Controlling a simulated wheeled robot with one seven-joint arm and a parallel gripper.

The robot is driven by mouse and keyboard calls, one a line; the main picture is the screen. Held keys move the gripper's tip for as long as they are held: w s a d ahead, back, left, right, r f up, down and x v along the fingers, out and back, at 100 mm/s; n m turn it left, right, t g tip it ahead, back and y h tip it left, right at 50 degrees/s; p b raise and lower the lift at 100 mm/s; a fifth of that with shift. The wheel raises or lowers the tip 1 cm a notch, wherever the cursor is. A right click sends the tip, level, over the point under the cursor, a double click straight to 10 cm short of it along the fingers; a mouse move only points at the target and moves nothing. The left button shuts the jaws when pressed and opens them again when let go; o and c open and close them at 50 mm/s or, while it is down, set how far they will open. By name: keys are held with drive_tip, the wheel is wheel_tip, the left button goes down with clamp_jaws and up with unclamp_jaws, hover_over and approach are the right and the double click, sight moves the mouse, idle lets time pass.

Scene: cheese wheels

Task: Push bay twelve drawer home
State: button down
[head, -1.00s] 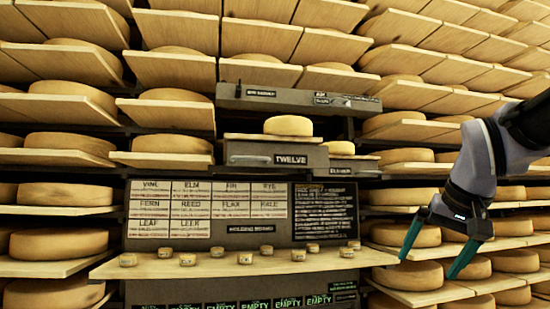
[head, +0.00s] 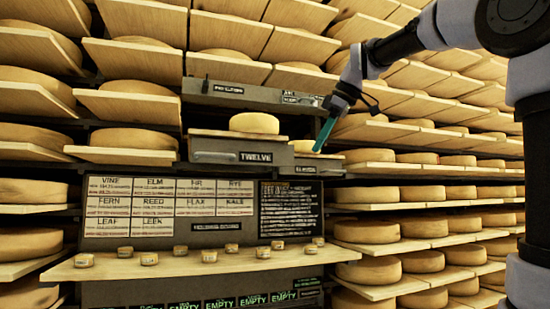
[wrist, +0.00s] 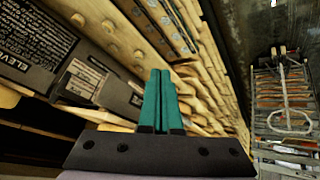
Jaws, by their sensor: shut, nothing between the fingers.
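The drawer labelled TWELVE (head: 238,157) has a dark front with a grey handle at its left and stands out from the cabinet in the head view. A cheese wheel (head: 254,123) sits on the board on top of it. My gripper (head: 322,140) is to the right of this drawer, its teal fingers pointing down and left, above the neighbouring bay with a smaller label. In the wrist view the two teal fingers (wrist: 159,100) lie together with nothing between them. I cannot tell whether the fingers touch anything.
A dark upper unit (head: 255,96) sits above the drawer. Below are a chart board (head: 160,207) and a wooden ledge (head: 110,269) with several small cheeses. Shelves of cheese wheels (head: 395,228) line both sides.

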sight(276, 156)
drive_tip(key=w+a+r+n, duration=0.3)
drive_tip(key=a+r+n, duration=0.2)
drive_tip(key=r+n, duration=0.1)
drive_tip(key=shift+g+y, duration=0.4)
drive_tip(key=x, duration=0.4)
drive_tip(key=w+x, duration=0.1)
drive_tip(key=x, duration=0.2)
drive_tip(key=w+r+x, duration=0.1)
drive_tip(key=x, duration=0.3)
drive_tip(key=shift+w+a+f, duration=0.1)
drive_tip(key=shift+w+f, duration=0.15)
drive_tip(key=shift+f, duration=0.05)
drive_tip(key=shift+w+a+r, duration=0.1)
drive_tip(key=shift+w+a, duration=0.1)
drive_tip(key=shift+w, duration=0.45)
